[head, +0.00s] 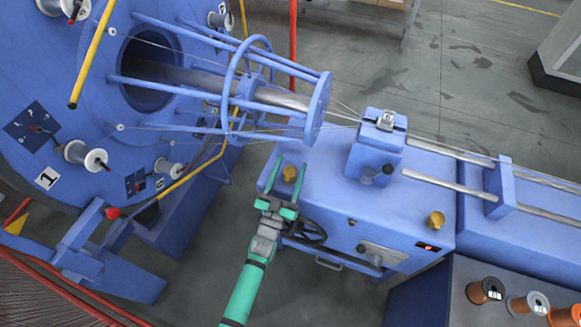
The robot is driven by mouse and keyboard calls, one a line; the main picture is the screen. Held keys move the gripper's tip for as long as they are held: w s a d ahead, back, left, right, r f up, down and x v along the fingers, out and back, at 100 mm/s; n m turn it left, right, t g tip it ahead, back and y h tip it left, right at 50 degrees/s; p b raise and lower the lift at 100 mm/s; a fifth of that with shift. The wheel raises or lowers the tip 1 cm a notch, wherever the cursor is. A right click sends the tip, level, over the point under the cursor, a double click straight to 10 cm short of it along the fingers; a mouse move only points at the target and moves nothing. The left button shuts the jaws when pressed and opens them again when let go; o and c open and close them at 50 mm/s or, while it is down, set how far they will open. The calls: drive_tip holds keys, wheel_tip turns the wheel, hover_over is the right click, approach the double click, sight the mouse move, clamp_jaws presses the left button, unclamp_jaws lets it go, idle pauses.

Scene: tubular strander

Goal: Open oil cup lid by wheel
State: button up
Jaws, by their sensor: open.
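A small brass oil cup (290,173) sits on the top left of the blue machine housing, above the black handwheel (311,232) on the housing's front. It is too small to tell how its lid stands. My green gripper (291,164) is open and reaches up from below. In the head view its two fingers lie to the left and right of this cup. I cannot tell the height gap between fingers and cup, and I see no contact. A second brass oil cup (436,221) stands farther right on the housing, away from the handwheel.
A blue block with a clamp (377,150) rises from the housing right of my gripper. The strander's cage of rods (318,110) and big blue disc (55,105) are at upper left. Several spools (487,290) stand at lower right. Grey floor shows below the housing.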

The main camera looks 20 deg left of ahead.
drive_tip(key=shift+w+r, duration=0.1)
drive_tip(key=shift+w, duration=0.2)
drive_tip(key=c, duration=1.1)
drive_tip(key=shift+o, duration=0.2)
